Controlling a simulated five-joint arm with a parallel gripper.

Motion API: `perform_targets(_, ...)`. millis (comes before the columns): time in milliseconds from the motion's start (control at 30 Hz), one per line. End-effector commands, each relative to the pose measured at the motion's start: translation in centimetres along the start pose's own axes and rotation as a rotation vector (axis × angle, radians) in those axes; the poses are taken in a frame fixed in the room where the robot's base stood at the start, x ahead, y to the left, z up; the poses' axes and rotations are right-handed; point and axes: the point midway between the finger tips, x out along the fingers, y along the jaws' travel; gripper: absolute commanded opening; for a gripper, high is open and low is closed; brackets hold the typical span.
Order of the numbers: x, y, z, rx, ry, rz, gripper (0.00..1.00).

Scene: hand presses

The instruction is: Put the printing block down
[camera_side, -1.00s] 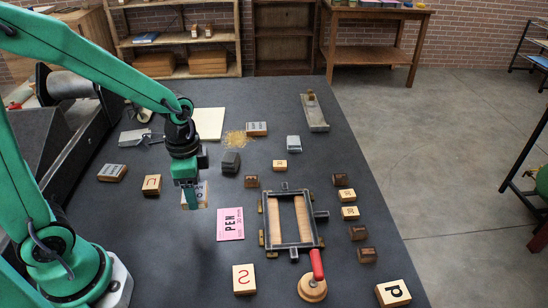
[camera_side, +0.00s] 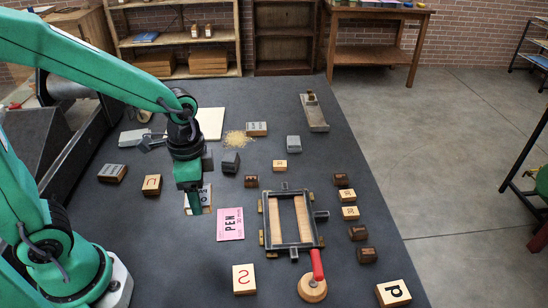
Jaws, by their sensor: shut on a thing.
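My gripper (camera_side: 194,208) points down over the dark table, left of the pink PEN card (camera_side: 230,224). It is shut on a pale printing block (camera_side: 207,197) with a tan edge and a dark mark on its face. The fingers hide the block's middle. I cannot tell whether its underside touches the table.
A metal frame with wooden strips (camera_side: 263,222) lies right of the card. A block with a red S (camera_side: 244,279) and a red-handled round tool (camera_side: 312,289) are nearer. An orange-lettered block (camera_side: 152,185) lies left. Bare table lies below the gripper.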

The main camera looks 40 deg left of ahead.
Motion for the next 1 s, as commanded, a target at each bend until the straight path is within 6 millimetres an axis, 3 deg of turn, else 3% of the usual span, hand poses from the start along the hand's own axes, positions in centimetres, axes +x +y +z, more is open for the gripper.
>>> perform_targets(267, -0.1, -0.4, -0.3, -0.014, 0.001, 0.000, 0.39)
perform_targets(467, -0.6, -2.2, -1.4, -0.084, 0.001, -0.001, 0.39)
perform_targets(667, -1.4, -5.7, -3.2, -0.216, 0.000, 0.000, 0.39)
perform_targets(1000, -2.6, -13.8, -5.8, -0.498, 0.000, 0.000, 0.39)
